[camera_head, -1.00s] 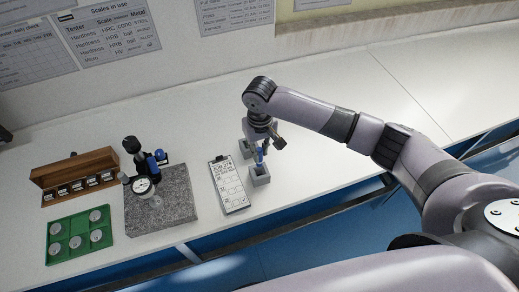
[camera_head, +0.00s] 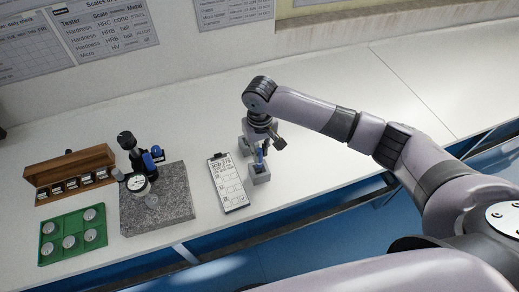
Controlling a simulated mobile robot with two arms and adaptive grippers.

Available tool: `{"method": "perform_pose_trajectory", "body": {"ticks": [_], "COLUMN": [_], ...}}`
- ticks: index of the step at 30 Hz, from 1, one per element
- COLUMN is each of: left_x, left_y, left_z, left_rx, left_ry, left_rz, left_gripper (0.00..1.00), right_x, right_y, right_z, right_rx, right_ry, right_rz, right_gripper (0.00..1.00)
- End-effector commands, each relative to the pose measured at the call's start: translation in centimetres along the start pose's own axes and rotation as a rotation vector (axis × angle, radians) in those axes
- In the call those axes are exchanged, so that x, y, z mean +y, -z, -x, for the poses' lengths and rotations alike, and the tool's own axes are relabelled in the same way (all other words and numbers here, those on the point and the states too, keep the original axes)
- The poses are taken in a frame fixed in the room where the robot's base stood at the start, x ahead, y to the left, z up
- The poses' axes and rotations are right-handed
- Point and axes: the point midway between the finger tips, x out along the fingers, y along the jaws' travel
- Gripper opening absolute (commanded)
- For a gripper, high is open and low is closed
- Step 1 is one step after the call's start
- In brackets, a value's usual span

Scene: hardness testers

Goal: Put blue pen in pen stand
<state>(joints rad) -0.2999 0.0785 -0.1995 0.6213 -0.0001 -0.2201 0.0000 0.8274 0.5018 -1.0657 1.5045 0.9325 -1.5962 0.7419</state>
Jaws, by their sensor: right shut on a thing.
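My right gripper (camera_head: 259,148) reaches down over the white bench and is shut on the blue pen (camera_head: 260,158). The pen is small and mostly hidden by the gripper; its blue part shows just above the grey pen stand (camera_head: 261,177). The stand is a small block near the bench's front edge, directly below the gripper. I cannot tell whether the pen's lower end is inside the stand or just over it. My left gripper is not in view.
A clipboard (camera_head: 229,185) lies just left of the stand. Further left are a dial tester (camera_head: 137,183) on a granite slab (camera_head: 172,205), a wooden block rack (camera_head: 70,168) and a green tray (camera_head: 55,254) of discs. The bench right of my arm is clear.

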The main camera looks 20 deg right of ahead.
Motion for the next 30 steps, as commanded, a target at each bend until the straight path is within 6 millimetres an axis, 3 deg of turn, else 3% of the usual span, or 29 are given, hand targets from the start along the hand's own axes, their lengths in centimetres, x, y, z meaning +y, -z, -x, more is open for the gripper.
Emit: {"method": "perform_pose_trajectory", "body": {"ticks": [30], "left_x": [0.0], "left_y": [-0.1], "left_z": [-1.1], "left_rx": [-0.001], "left_ry": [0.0], "left_rz": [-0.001], "left_gripper": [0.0], "right_x": [0.0], "right_y": [0.0], "right_z": [-3.1], "right_rx": [0.0], "right_ry": [0.001], "right_rz": [0.001], "right_gripper": [0.0]}}
